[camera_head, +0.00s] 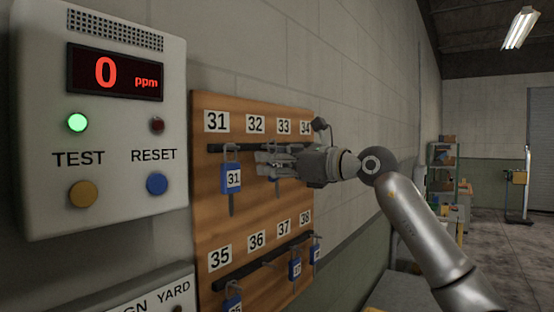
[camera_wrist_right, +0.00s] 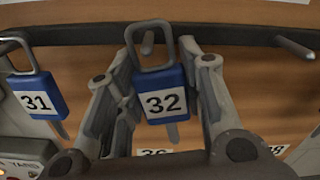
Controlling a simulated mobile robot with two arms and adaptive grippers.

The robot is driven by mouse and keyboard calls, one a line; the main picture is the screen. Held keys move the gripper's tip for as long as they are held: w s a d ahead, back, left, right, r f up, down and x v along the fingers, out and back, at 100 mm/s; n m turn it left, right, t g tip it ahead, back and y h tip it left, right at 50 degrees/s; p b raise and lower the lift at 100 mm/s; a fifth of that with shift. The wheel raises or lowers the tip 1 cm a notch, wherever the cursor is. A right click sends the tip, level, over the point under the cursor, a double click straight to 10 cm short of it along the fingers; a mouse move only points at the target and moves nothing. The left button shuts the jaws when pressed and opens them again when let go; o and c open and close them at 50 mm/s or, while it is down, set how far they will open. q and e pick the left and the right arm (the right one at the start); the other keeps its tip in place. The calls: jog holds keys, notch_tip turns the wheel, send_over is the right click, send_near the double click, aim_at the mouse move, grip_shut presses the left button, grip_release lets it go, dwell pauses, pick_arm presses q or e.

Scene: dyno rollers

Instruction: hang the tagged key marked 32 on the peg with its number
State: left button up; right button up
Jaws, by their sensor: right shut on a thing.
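The blue tag marked 32 (camera_wrist_right: 162,101) is between the fingers of my right gripper (camera_wrist_right: 163,85) in the right wrist view, its grey loop upward and its key below. The right gripper (camera_head: 266,160) is shut on it, in front of the upper rail under label 32 (camera_head: 256,124) in the head view. A peg end (camera_wrist_right: 148,42) shows inside the loop's outline; I cannot tell whether the loop is around the peg. In the head view the gripper hides most of the tag. My left gripper is not in view.
Tag 31 (camera_head: 231,178) hangs just left of the gripper, close to its fingers. A bare peg (camera_wrist_right: 296,47) is at right in the wrist view. Other blue tags hang on the lower rail (camera_head: 252,268). A gas panel (camera_head: 100,190) stands at the left.

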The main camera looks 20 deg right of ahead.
jog(key=shift+o, duration=0.2)
jog(key=shift+w+a+f, duration=0.1)
jog(key=shift+a+f, duration=0.05)
jog(key=shift+f, duration=0.3)
jog(key=o, duration=1)
jog(key=shift+a, duration=0.15)
jog(key=shift+o, duration=0.3)
jog(key=shift+w, duration=0.25)
